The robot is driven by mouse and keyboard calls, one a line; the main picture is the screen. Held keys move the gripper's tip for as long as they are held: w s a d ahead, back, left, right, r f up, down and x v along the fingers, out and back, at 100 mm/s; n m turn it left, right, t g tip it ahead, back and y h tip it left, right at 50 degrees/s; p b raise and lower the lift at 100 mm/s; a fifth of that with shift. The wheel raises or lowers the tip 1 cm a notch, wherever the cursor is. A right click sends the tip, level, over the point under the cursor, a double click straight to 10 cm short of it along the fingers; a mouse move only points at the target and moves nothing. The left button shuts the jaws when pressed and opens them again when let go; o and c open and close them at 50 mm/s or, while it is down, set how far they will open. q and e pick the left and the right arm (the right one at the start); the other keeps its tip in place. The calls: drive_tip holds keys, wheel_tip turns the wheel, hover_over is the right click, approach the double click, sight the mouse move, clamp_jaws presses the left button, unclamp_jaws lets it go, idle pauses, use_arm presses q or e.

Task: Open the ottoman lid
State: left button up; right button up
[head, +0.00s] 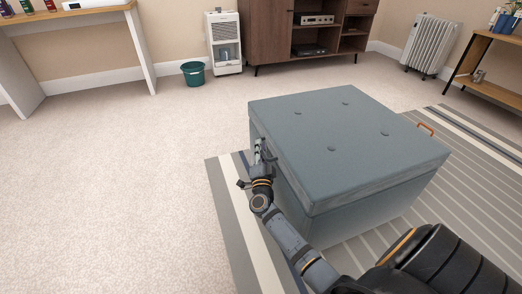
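The blue-grey ottoman (350,216) stands on a striped rug in the right half of the head view. Its lid (350,120), with several buttons on top, lies flat and looks shut. My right arm reaches in from the bottom right, along the ottoman's left side. My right gripper (262,152) is at the lid's left edge, close to or touching it. Its fingers are small and partly merge with the edge, so I cannot tell if they are open or shut. My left gripper is out of view.
The striped rug (233,205) lies under the ottoman, with clear carpet to the left. A green bin (193,74), a white heater or dispenser (225,43) and a wooden cabinet (270,32) stand behind. A radiator (431,45) and a shelf table (493,90) are at the right.

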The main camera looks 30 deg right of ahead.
clamp_jaws()
drive_tip(key=shift+r, duration=0.15)
